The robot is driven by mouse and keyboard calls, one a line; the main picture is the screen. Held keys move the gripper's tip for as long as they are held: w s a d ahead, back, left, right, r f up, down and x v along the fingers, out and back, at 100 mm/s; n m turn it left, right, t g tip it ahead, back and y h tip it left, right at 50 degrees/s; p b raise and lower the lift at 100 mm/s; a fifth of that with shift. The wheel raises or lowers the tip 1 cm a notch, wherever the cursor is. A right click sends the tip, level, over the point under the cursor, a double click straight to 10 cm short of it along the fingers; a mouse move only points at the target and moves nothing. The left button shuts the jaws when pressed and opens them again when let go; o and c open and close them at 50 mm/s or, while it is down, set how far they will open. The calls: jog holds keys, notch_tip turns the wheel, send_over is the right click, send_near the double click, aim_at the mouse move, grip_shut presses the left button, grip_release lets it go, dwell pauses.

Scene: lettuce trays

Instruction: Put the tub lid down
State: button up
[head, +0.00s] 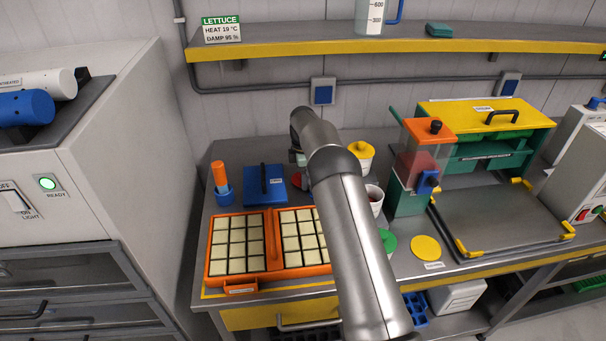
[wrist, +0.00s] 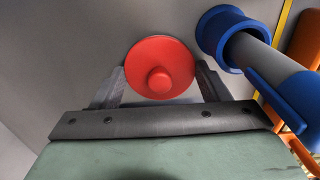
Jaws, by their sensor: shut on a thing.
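The tub lid (wrist: 160,55) is a round red disc with a knob at its middle. In the wrist view my gripper (wrist: 160,72) has a finger on each side of it and is shut on it. In the head view a red piece, likely this lid (head: 298,179), shows just left of my arm, above the grey bench; my arm hides the rest. An open white tub (head: 375,203) with dark contents stands right of my arm. Whether the lid touches the bench cannot be told.
Orange trays of pale blocks (head: 212,250) lie in front, with a blue box (head: 263,190) behind. A green disc (head: 389,244) and a yellow disc (head: 426,248) lie right. A blue-collared cylinder (wrist: 225,35) is close beside my gripper.

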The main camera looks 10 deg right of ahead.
jog(key=o, duration=0.9)
jog(key=shift+f, duration=0.1)
jog(key=shift+o, duration=0.2)
jog(key=s+r+m+b, duration=0.1)
jog(key=s+r+m, duration=0.15)
jog(key=r, duration=0.65)
jog(key=s+r+m, duration=0.1)
jog(key=s+r, duration=0.2)
jog(key=r, duration=0.6)
jog(key=s+r+m, duration=0.2)
jog(key=s+m, duration=0.1)
jog(key=s, duration=0.4)
jog(key=s+r+m, duration=0.2)
jog(key=s+r, duration=0.1)
jog(key=s, duration=0.4)
jog(key=s+f+m, duration=0.4)
jog(key=s, duration=1.1)
jog(key=s+f+m, duration=0.4)
jog(key=s+m, duration=0.1)
jog(key=s, duration=1)
jog(key=shift+t, duration=0.3)
jog(key=shift+a, duration=0.1)
